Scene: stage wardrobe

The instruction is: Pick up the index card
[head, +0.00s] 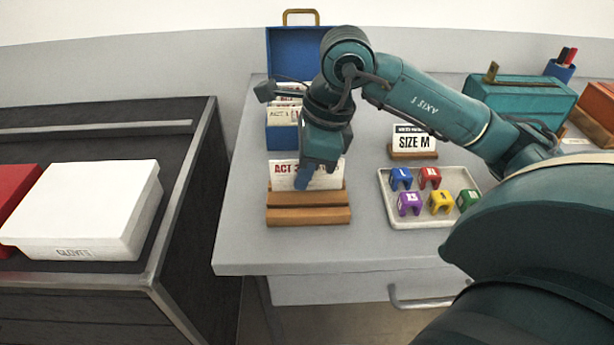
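A white index card (284,176) with red "ACT 3" lettering stands upright in a slotted wooden holder (309,215) near the desk's front left. My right gripper (305,180) reaches down over the card from above. One blue fingertip shows in front of the card's face and hides part of the lettering. The other finger is hidden, so I cannot tell whether the gripper is closed on the card. The card's lower edge is in the holder. My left gripper is not in view.
Behind the holder is an open blue card box (282,138) with several cards. A "SIZE M" sign (414,141) stands right of the gripper. A pale tray (406,216) holds several coloured markers. A white box (85,208) lies on the dark cabinet at left.

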